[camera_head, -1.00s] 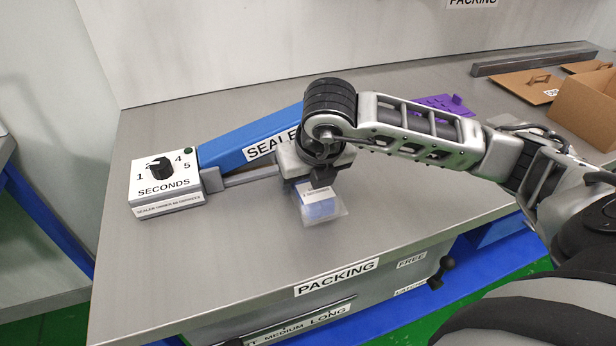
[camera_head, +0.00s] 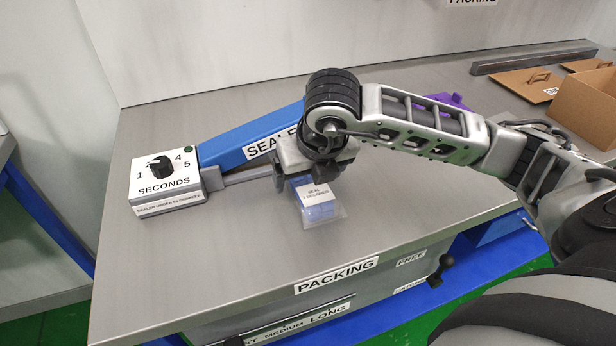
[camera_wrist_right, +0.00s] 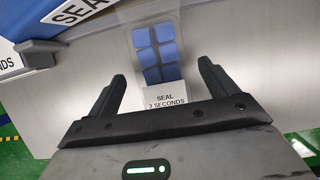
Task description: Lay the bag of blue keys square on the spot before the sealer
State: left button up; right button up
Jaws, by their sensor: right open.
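The clear bag of blue keys (camera_head: 319,208) lies on the steel bench just in front of the sealer, with a white label reading "SEAL 2 SECONDS". In the right wrist view the bag (camera_wrist_right: 157,52) lies ahead of and between the finger lines, label toward me. My right gripper (camera_head: 300,184) is over the bag's sealer side; in the wrist view its two fingers (camera_wrist_right: 163,84) are spread apart with nothing between the tips but the bag below. The sealer (camera_head: 240,139) has a blue arm, partly hidden by my right arm. The spot's marking is not visible. My left gripper is not in view.
The sealer's timer box (camera_head: 166,183) with a black dial stands at the left. A purple item (camera_head: 452,100) lies partly behind my arm. Cardboard boxes (camera_head: 588,105) and a grey bar (camera_head: 535,57) are at the right.

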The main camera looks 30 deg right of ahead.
jog(key=d+v, duration=0.1)
jog(key=v, duration=0.9)
jog(key=shift+a, duration=0.45)
jog(key=shift+s+f, duration=0.1)
jog(key=shift+s, duration=0.05)
